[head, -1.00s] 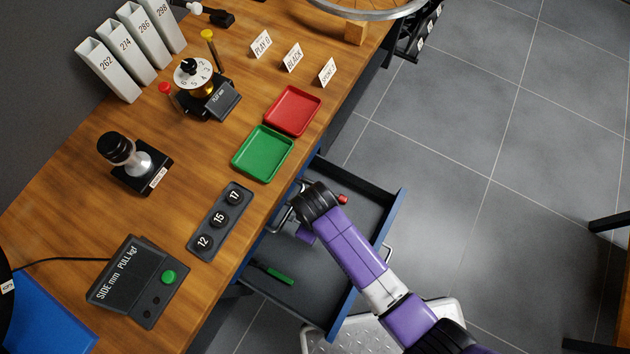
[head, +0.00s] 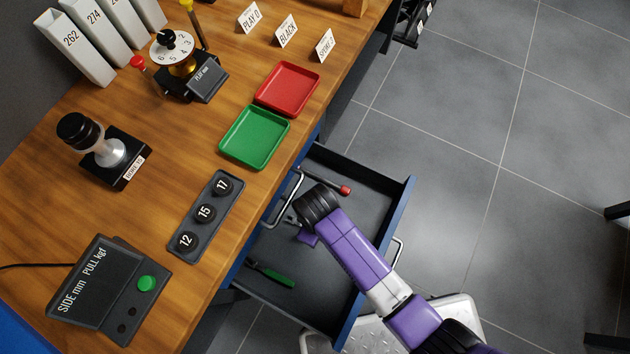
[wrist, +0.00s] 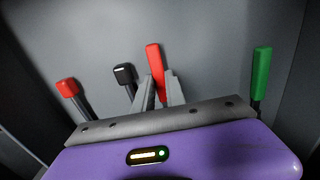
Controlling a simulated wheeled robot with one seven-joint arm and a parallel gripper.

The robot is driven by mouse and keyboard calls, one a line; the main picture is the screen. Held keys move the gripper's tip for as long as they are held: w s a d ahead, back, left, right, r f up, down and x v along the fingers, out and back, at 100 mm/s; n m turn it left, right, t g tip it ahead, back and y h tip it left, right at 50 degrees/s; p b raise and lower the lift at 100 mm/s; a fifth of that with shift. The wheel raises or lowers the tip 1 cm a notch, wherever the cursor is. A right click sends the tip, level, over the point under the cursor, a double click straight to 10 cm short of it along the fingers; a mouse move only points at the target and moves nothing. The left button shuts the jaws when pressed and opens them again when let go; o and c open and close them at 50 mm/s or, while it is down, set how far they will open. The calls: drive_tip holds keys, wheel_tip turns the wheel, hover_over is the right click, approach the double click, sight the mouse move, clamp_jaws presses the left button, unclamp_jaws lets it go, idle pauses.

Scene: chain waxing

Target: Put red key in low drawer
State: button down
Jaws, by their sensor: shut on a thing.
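A key with a flat red handle (wrist: 153,58) is between the fingers of my gripper (wrist: 160,92) in the wrist view, and the gripper is shut on it. In the head view my arm reaches down into an open blue-sided drawer (head: 378,225), below a shut front with a metal handle (head: 290,197). I cannot tell whether the key touches the drawer floor.
In the drawer lie a green-handled tool (head: 270,274), a red-tipped tool (head: 345,189) and a black-tipped tool (wrist: 125,74). The bench above holds a green tray (head: 255,137), a red tray (head: 288,88) and a gauge box (head: 108,290). A metal step (head: 440,315) stands near the drawer.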

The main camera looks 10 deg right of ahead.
idle(0.3)
drive_tip(key=c, duration=1.4)
unclamp_jaws()
drive_tip(key=shift+f, duration=0.1)
wheel_tip(320, 180, up, 12)
drive_tip(key=p, duration=0.5)
drive_tip(key=shift+p, duration=0.3)
